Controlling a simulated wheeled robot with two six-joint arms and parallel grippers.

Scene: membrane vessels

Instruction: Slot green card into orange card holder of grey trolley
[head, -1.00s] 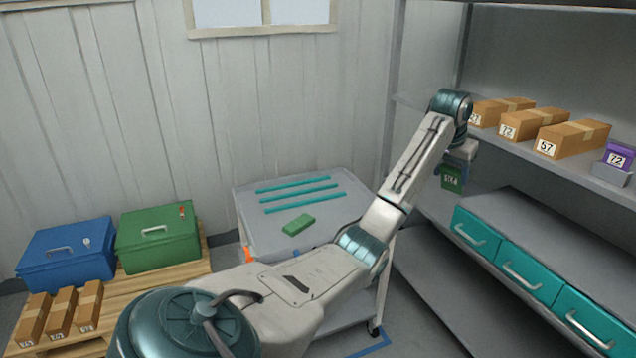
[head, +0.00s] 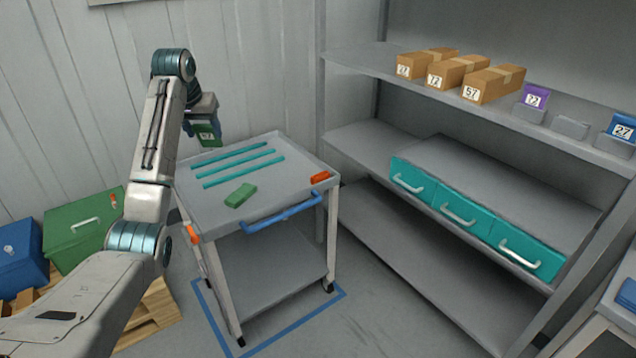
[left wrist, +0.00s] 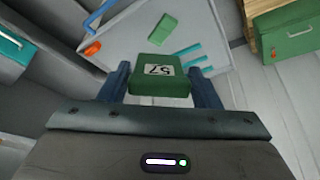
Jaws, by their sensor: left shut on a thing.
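My left gripper (head: 205,122) is shut on the green card (head: 208,134), which has a white label. In the left wrist view the card (left wrist: 160,85) sits between the fingers and its label reads 57. In the head view the card appears over the back left of the grey trolley (head: 285,160), apart from its top. An orange block (head: 320,177), apparently the card holder, sits at the trolley top's right corner, with no card in it. It also shows in the left wrist view (left wrist: 92,48). My right gripper is not in view.
A green block (head: 240,195) and teal strips (head: 238,163) lie on the trolley top. A blue handle (head: 283,212) runs along its front edge. A shelf (head: 355,60) with boxes, card holders and teal drawers stands at right. Green and blue boxes stand at left.

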